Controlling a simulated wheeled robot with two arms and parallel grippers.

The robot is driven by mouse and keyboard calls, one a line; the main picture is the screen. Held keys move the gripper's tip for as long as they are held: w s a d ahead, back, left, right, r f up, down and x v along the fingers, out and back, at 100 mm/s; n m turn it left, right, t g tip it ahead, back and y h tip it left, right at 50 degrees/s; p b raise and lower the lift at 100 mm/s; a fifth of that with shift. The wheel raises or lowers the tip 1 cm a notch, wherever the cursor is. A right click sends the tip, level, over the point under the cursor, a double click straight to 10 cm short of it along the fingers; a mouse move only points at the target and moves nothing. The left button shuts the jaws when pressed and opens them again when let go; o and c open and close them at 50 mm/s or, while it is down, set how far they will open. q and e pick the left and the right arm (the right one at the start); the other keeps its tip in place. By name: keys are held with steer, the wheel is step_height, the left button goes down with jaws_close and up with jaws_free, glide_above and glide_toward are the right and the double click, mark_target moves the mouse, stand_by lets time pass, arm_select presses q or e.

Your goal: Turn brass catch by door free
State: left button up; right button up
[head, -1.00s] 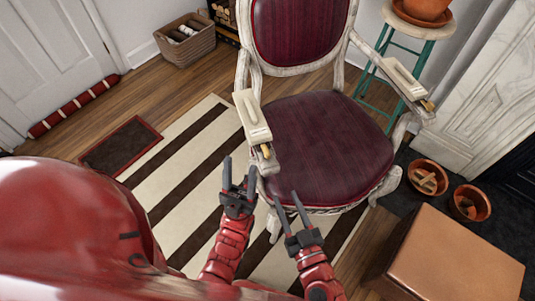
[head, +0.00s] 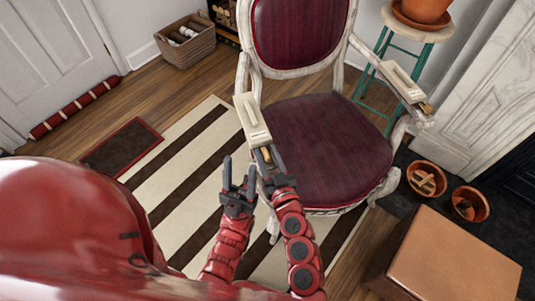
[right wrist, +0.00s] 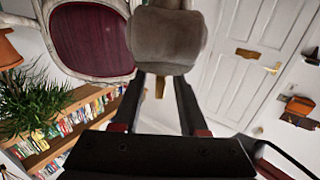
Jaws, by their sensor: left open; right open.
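A brass catch (head: 266,153) sits at the front end of a cream block (head: 251,118) on the chair's left armrest, the one nearer the door. My right gripper (head: 268,163) is open right at this catch. In the right wrist view the catch (right wrist: 160,86) shows between the open fingers, below the rounded armrest end (right wrist: 166,40). Whether the fingers touch it I cannot tell. A second brass catch (head: 426,107) sits on the right armrest's block (head: 403,80). My left gripper (head: 240,176) is open and empty, left of the right one.
The chair's dark red seat (head: 325,150) lies beyond the grippers. The white door (head: 50,60) is at the upper left. A leather ottoman (head: 450,255) and terracotta bowls (head: 427,179) stand at the right. The striped rug (head: 185,170) is clear on the left.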

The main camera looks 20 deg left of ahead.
jaws_close()
stand_by(0.3)
